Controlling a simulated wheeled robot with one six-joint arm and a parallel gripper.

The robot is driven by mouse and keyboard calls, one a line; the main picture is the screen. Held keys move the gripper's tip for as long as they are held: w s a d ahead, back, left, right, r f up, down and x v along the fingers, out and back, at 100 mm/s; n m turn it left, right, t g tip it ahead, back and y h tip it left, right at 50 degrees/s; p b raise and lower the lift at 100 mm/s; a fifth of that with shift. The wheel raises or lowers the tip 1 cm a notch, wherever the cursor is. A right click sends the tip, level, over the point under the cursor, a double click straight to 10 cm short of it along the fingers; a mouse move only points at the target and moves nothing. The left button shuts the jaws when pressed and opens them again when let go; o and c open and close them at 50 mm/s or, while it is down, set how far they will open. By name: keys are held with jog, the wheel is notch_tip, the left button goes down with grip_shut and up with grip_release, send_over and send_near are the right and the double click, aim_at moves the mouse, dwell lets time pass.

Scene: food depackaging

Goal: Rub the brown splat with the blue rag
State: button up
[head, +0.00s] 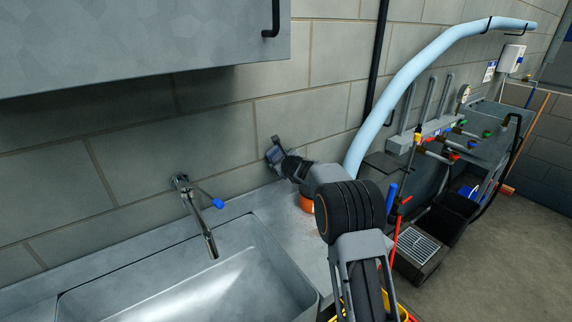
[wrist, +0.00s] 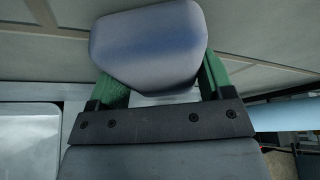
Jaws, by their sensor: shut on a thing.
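My gripper (wrist: 160,80) has green fingers, which are shut on a smooth blue-grey rounded block (wrist: 148,42), seemingly the blue rag. In the head view my gripper (head: 277,154) is raised above the counter, close to the block wall, right of the tap. I cannot tell whether the rag touches the wall. I cannot clearly make out the brown splat in either view; my gripper and arm hide part of the wall and counter.
The steel sink (head: 190,285) and the tap (head: 195,215) with a blue handle are at left. An orange item (head: 306,203) stands on the counter behind my arm. A pale blue pipe (head: 400,85) rises at right. A grey cabinet (head: 130,40) hangs above.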

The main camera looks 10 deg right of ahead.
jog(key=shift+a+r, duration=0.15)
jog(key=shift+a, duration=0.2)
jog(key=shift+s+f+b, duration=0.25)
jog(key=shift+s+b, duration=0.1)
jog(key=shift+b, duration=0.3)
jog(key=shift+s+d+r+b, duration=0.1)
jog(key=shift+s+d+b, duration=0.35)
jog(key=shift+s, duration=0.3)
jog(key=shift+s+d+f+b, duration=0.1)
jog(key=shift+s+d+b, duration=0.25)
jog(key=shift+s+b, duration=0.35)
jog(key=shift+s+d+r+b, duration=0.1)
jog(key=shift+s+d+b, duration=0.3)
jog(key=shift+s, duration=0.45)
jog(key=s, duration=0.1)
jog(key=s+d+b, duration=0.1)
jog(key=shift+s+d, duration=0.1)
jog(key=shift+s, duration=0.3)
